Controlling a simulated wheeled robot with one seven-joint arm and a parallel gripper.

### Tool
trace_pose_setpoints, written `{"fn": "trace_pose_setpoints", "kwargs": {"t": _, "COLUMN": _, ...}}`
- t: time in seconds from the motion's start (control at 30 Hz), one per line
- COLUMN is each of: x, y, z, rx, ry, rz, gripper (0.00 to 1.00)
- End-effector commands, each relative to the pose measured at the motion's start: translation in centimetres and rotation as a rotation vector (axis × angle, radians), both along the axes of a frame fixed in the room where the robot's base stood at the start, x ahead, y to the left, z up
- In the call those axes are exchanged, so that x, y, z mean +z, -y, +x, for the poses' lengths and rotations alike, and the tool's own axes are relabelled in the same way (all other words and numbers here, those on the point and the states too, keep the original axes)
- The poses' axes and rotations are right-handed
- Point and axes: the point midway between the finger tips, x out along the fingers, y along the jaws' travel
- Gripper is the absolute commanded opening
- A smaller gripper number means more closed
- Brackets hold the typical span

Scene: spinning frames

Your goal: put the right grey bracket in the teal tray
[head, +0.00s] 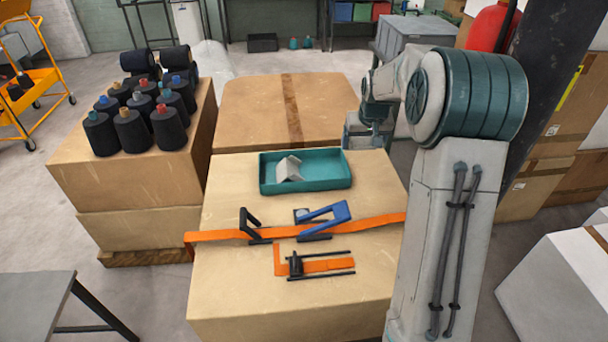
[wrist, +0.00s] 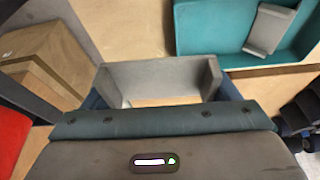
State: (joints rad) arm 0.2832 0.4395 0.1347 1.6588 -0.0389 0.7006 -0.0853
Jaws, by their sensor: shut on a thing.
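My gripper (head: 367,137) is at the back right of the front cardboard box, just right of the teal tray (head: 305,188). In the wrist view my gripper (wrist: 160,92) is shut on a grey bracket (wrist: 152,76), an angled piece spanning between the fingers. This held bracket is not clearly seen in the head view. The teal tray (wrist: 207,30) lies apart from it, toward the upper right of the wrist view. Another grey bracket (head: 288,169) rests in the left part of the tray; it also shows in the wrist view (wrist: 269,30).
An orange strap (head: 380,221) with a blue-handled ratchet (head: 325,219) and black buckles crosses the box top in front of the tray. Dark thread cones (head: 132,134) stand on boxes at left. The tray's right part is empty.

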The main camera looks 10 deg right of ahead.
Motion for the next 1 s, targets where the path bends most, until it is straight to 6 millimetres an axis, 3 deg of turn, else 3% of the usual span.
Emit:
{"fn": "trace_pose_setpoints", "kwargs": {"t": 0.17, "x": -0.1, "y": -0.7, "z": 0.3, "rx": 0.061, "ry": -0.003, "rz": 0.006, "gripper": 0.54}}
{"fn": "trace_pose_setpoints", "kwargs": {"t": 0.5, "x": -4.2, "y": -7.2, "z": 3.8, "rx": 0.075, "ry": -0.006, "rz": 0.006, "gripper": 0.54}}
{"fn": "trace_pose_setpoints", "kwargs": {"t": 0.7, "x": -6.3, "y": -9.9, "z": 5.6, "rx": 0.07, "ry": -0.004, "rz": 0.006, "gripper": 0.54}}
{"fn": "trace_pose_setpoints", "kwargs": {"t": 1.0, "x": -8.3, "y": -10.5, "z": 6.0, "rx": 0.066, "ry": -0.006, "rz": 0.005, "gripper": 0.54}}
